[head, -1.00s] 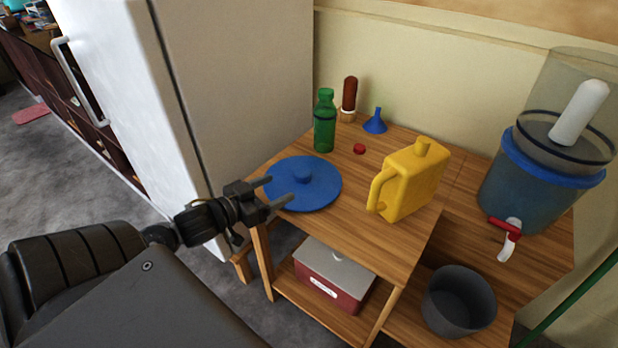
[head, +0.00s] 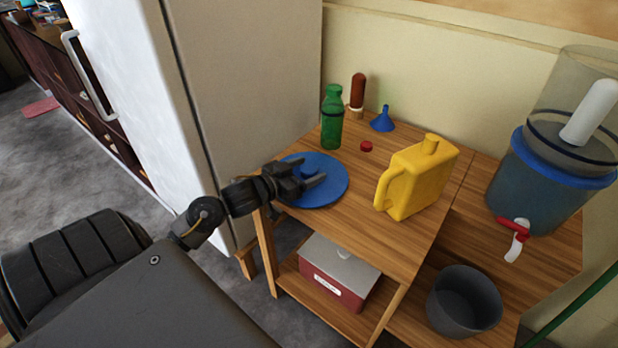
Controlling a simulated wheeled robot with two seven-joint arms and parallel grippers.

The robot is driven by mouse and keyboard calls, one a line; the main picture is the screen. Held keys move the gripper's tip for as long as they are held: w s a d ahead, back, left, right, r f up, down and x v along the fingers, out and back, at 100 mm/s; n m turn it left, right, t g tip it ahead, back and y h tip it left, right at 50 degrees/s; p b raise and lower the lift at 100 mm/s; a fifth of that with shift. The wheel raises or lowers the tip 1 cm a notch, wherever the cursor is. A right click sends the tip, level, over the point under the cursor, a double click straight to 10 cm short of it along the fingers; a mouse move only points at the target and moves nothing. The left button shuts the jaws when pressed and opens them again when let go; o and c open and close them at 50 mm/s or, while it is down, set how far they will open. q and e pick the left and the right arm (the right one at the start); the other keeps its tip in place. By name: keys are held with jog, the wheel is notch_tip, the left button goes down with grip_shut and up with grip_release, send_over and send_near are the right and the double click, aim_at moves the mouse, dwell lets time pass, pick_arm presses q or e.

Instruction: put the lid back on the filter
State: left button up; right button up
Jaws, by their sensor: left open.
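The blue round lid (head: 328,188) lies flat on the wooden table at its left side, with a small knob at its middle. My left gripper (head: 316,175) is open over the lid, its fingers at the knob and partly hiding it. I cannot tell whether the fingers touch the knob. The filter (head: 545,180) stands at the right, with a clear upper part, a blue rim, a white cylinder inside and a red-and-white tap. Its top is open. My right gripper is not in view.
On the table (head: 390,240) stand a yellow jug (head: 420,180), a green bottle (head: 332,120), a brown-red bottle (head: 358,95), a blue funnel (head: 383,120) and a red cap (head: 366,146). A red box (head: 335,275) sits below. A grey bin (head: 464,302) stands below the tap.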

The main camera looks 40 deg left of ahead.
pick_arm(q)
jog(key=shift+w+d, duration=0.1)
jog(key=shift+w, duration=0.4)
jog(key=c, duration=1.2)
